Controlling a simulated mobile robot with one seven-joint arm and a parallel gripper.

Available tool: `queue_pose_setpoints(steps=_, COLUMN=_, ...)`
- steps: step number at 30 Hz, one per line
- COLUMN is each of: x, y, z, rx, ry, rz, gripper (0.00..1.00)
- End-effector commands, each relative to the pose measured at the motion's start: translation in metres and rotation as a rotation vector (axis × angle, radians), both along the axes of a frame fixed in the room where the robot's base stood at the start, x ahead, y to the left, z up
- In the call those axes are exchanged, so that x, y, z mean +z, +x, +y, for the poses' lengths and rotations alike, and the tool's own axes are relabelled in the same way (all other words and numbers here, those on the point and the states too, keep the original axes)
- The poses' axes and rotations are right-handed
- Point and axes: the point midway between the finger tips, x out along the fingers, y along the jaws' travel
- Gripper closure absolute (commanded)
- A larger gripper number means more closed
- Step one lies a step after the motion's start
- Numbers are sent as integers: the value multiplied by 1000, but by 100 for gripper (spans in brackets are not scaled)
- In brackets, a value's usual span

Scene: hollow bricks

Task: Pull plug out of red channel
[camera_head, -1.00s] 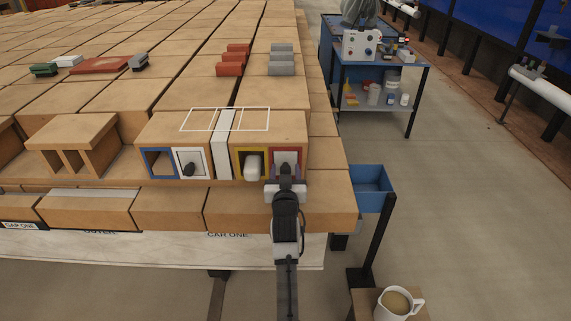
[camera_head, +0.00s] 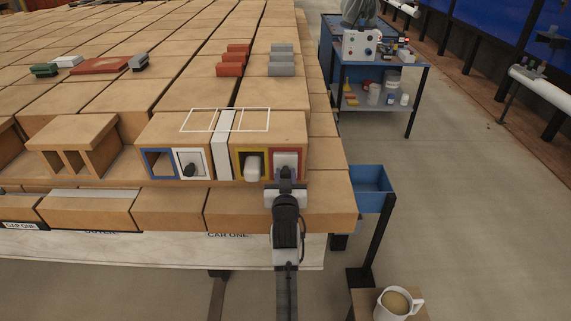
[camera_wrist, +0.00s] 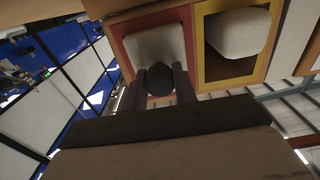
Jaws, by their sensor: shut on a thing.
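The red channel (camera_head: 301,172) is the rightmost framed opening in the front of the hollow brick (camera_head: 205,128). A pale grey plug (camera_head: 285,160) fills much of that opening. In the wrist view the plug (camera_wrist: 157,46) shows inside the red frame (camera_wrist: 118,42), with a dark round knob (camera_wrist: 160,81) on its face. My gripper (camera_head: 286,181) is in front of the channel. In the wrist view its fingers (camera_wrist: 160,88) are shut on the knob from both sides. How far the plug stands out of the channel cannot be told.
Left of the red channel is a yellow-framed channel (camera_head: 237,165) with a white plug (camera_head: 253,166). Further left are a white-framed opening (camera_head: 190,164) with a dark knob and a blue-framed opening (camera_head: 157,164). A blue bin (camera_head: 371,183) stands right of the bricks, with free floor beyond.

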Motion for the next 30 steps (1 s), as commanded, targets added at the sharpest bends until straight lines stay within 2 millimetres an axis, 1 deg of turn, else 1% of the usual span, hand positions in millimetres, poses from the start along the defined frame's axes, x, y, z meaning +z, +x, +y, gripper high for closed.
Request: queue_pose_setpoints(steps=30, x=0, y=-31, z=0, rx=-1, ry=0, rz=0, gripper=94)
